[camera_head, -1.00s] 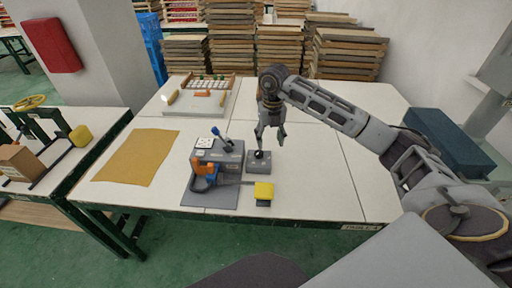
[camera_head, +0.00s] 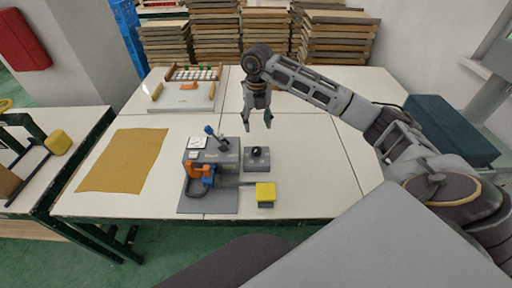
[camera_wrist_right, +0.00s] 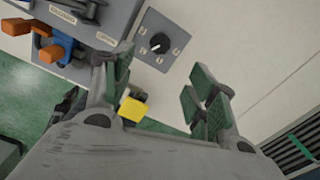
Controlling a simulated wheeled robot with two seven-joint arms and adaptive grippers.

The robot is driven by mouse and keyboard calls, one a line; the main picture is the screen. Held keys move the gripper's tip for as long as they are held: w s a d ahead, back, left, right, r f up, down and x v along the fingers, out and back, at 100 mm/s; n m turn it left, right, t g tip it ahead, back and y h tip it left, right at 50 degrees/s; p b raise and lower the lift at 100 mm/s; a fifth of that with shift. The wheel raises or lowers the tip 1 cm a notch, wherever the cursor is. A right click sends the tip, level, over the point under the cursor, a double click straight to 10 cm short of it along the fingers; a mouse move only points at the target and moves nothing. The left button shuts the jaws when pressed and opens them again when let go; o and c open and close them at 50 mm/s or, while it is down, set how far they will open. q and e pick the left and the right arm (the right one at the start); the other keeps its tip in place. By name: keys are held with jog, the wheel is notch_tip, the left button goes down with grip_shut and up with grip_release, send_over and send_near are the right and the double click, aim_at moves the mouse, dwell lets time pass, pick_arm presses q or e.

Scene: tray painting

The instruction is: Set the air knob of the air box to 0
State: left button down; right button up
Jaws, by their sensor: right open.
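The air box is a small grey box (camera_head: 263,165) on the white table, just right of a larger grey fixture. Its black round knob (camera_head: 256,151) is on top. In the right wrist view the knob (camera_wrist_right: 158,43) has a white mark and is ringed by small printed digits; I cannot read its setting for sure. My right gripper (camera_head: 257,124) is open and empty, pointing down above and behind the air box, apart from it. In the wrist view its spread fingers (camera_wrist_right: 160,88) are below the knob in the picture. My left gripper is out of view.
The larger fixture (camera_head: 228,157) with blue and orange levers stands left of the air box. A yellow block (camera_head: 265,190) is in front. A brown sheet (camera_head: 125,160) lies at left, and a tray (camera_head: 186,103) at the back. The table right of the box is clear.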

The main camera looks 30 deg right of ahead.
send_over(257, 149)
notch_tip(257, 149, down, 6)
jog(key=shift+a, duration=0.1)
notch_tip(257, 149, down, 7)
jog(key=shift+r, duration=0.1)
jog(key=shift+f, duration=0.45)
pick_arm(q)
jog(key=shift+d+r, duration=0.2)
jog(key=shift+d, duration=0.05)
pick_arm(e)
jog(key=shift+f, duration=0.1)
